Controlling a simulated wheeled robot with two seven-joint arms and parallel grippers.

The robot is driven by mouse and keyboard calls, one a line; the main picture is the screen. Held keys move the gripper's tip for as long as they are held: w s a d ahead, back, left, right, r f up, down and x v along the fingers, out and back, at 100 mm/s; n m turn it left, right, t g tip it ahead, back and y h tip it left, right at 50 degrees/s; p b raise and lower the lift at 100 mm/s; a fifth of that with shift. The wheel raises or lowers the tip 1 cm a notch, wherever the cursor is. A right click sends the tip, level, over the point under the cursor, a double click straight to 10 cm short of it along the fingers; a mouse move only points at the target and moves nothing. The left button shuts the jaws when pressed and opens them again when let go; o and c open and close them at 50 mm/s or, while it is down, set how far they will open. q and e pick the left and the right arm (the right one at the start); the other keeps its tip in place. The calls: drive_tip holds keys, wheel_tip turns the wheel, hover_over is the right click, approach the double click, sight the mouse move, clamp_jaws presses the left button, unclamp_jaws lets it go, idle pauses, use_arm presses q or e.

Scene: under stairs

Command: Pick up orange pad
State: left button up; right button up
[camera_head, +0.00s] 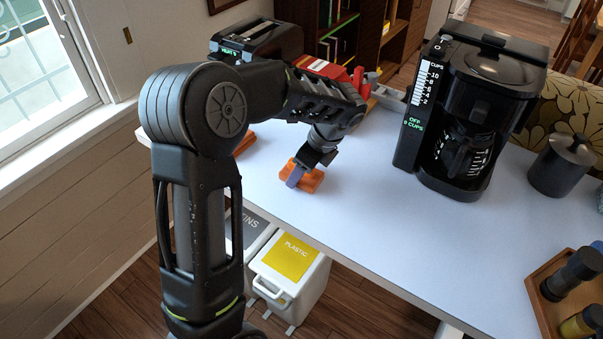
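An orange pad (313,181) is on the white table towards its left front edge. My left gripper (302,173) reaches down to it from above. One bluish-purple fingertip shows against the pad's near left side. The other finger is hidden, so I cannot tell whether the gripper is closed on the pad. I also cannot tell whether the pad rests on the table or is slightly off it. Another orange piece (245,142) shows partly behind my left arm. My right gripper is not in view.
On the white table (390,235) stand a black coffee maker (480,105), a dark canister (563,165) and a wooden tray (540,299) with dark jars. A black appliance (257,40) and a red item (322,68) are at the back. White bins (290,272) stand below. The table's middle is clear.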

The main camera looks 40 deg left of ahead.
use_arm(q)
drive_tip(key=c, duration=0.7)
wheel_tip(320, 180, up, 10)
drive_tip(key=shift+b, duration=0.4)
idle(0.4)
